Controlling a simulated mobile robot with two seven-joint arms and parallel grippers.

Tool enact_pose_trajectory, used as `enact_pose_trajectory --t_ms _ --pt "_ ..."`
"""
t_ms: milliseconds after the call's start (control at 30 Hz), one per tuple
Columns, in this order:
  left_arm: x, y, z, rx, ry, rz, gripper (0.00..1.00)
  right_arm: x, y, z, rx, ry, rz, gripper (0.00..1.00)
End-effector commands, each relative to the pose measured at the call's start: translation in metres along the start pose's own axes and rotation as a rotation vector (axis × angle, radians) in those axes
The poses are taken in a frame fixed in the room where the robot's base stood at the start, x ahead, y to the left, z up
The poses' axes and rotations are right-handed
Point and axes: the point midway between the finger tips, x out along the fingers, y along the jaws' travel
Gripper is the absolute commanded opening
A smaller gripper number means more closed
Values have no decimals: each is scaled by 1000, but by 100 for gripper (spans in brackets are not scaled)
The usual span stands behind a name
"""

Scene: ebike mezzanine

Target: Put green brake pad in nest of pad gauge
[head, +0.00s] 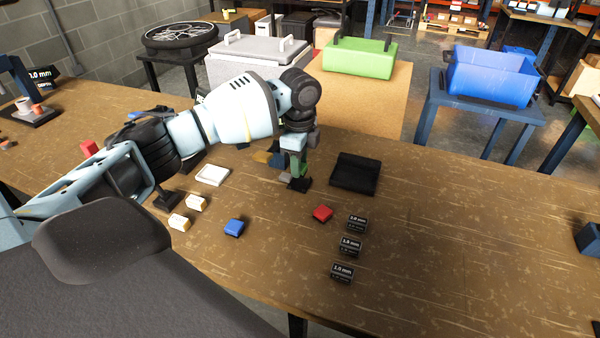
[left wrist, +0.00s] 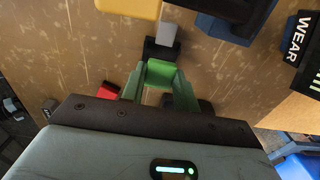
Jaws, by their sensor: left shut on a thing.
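The green brake pad (left wrist: 161,73) is between the fingers of my left gripper (left wrist: 160,88), which is shut on it; in the head view the gripper (head: 296,166) points down over the table. Just beyond the pad in the left wrist view is a small black base (left wrist: 155,50) with a grey block (left wrist: 166,34), apparently part of the pad gauge. In the head view the black base (head: 299,185) is directly below the gripper. I cannot tell whether the pad touches it. A black block marked WEAR (left wrist: 304,45) shows at the right of the wrist view. My right gripper is not in view.
A black tray-like block (head: 355,174) stands right of the gripper. Yellow (left wrist: 130,7) and blue (left wrist: 228,22) parts are close by.

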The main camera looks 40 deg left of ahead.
Motion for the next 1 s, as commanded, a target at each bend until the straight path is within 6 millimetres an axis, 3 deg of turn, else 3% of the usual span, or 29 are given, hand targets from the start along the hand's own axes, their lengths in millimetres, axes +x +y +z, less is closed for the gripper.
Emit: enact_pose_trajectory --t_ms 167,400,800,833,1000 --pt "5 0 0 0 -1 1 8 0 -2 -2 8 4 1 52" --pt "33 1 0 -2 0 2 8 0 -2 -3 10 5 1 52" --pt "38 0 0 -2 1 1 8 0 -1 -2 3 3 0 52" --pt "38 0 0 -2 1 0 34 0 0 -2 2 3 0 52" --pt "37 0 0 -2 0 0 52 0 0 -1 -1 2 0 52"
